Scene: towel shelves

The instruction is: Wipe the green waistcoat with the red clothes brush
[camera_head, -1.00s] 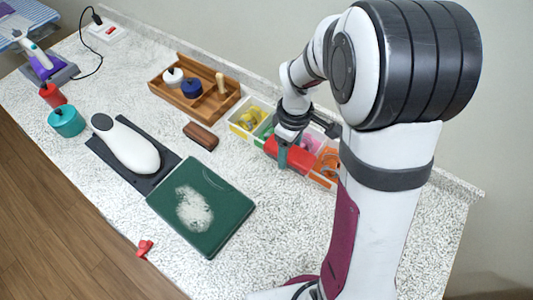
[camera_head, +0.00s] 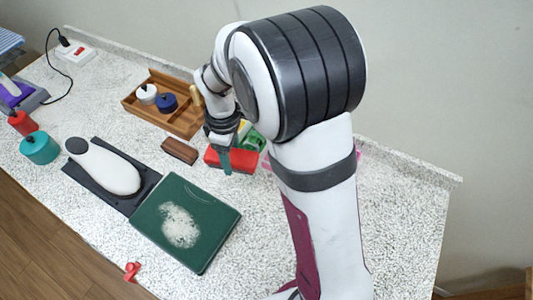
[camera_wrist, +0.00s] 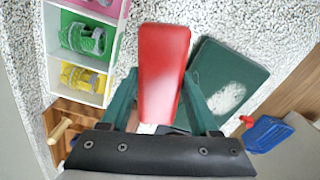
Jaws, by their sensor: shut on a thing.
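The green waistcoat (camera_head: 152,232) lies folded flat on the speckled counter, with a pale powdery patch on its upper face. It also shows in the wrist view (camera_wrist: 255,75), beyond the right finger. My gripper (camera_head: 226,160) is shut on the red clothes brush (camera_head: 243,161). In the wrist view, the brush (camera_wrist: 163,60) sits between the two green fingers of my gripper (camera_wrist: 160,98). In the head view the brush is above and to the right of the waistcoat, apart from it. Its underside is hidden.
A white compartment tray (camera_wrist: 53,45) with coiled items is beside my gripper, partly hidden by my arm in the head view.

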